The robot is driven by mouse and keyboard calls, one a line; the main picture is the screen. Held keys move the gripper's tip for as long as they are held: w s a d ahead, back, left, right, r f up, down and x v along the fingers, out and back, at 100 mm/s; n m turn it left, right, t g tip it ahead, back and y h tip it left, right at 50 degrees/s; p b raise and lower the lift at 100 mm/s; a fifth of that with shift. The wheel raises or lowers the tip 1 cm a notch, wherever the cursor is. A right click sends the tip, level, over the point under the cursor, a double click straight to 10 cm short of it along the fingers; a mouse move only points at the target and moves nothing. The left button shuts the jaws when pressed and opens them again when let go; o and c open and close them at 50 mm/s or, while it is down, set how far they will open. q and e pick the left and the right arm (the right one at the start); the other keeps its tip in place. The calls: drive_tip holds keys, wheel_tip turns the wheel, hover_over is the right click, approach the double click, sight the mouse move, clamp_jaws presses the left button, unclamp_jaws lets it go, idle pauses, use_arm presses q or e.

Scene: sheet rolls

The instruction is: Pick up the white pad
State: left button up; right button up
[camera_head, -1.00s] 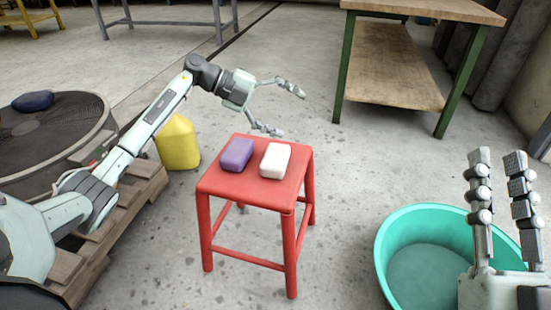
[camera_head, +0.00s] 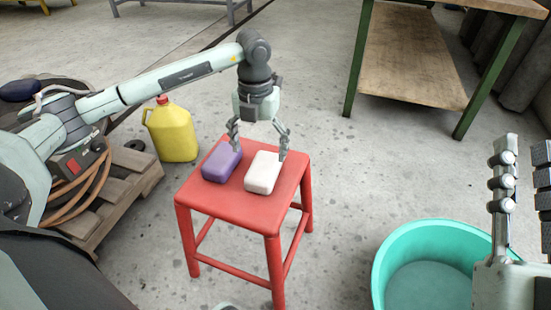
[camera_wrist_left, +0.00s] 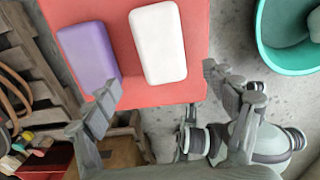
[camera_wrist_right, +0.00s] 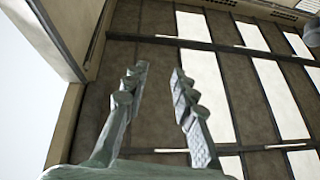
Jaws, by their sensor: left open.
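The white pad (camera_head: 263,174) lies on the red stool (camera_head: 240,207), to the right of a purple pad (camera_head: 221,162) with a small gap between them. My left gripper (camera_head: 259,149) points down over the stool's far edge, open and empty, just behind the two pads. In the left wrist view the white pad (camera_wrist_left: 158,43) and the purple pad (camera_wrist_left: 88,56) lie beyond the fingertips of my left gripper (camera_wrist_left: 160,84). My right gripper (camera_head: 524,150) is raised at the right, open and empty. Its spread fingers also show in the right wrist view (camera_wrist_right: 157,72).
A teal tub (camera_head: 385,259) stands on the floor right of the stool. A yellow jug (camera_head: 175,133) stands behind it at the left, near a wooden pallet (camera_head: 125,180). A green-legged workbench (camera_head: 410,60) is at the back right. Floor between stool and workbench is clear.

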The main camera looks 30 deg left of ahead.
sight(262, 168)
use_arm(q)
drive_tip(key=shift+w+f, duration=0.2)
drive_tip(key=shift+f, duration=0.1)
wheel_tip(262, 168, down, 7)
drive_tip(key=shift+w+d+f+b, duration=0.1)
drive_tip(key=shift+w+b, duration=0.05)
drive_tip(key=shift+b, duration=0.55)
use_arm(e)
drive_tip(key=r+t, duration=0.1)
drive_tip(key=s+d+r+t, duration=0.1)
drive_tip(key=shift+s+d+r+t, duration=0.1)
drive_tip(key=shift+s+r+t, duration=0.15)
drive_tip(key=shift+t, duration=0.05)
use_arm(q)
drive_tip(key=c, duration=1.2)
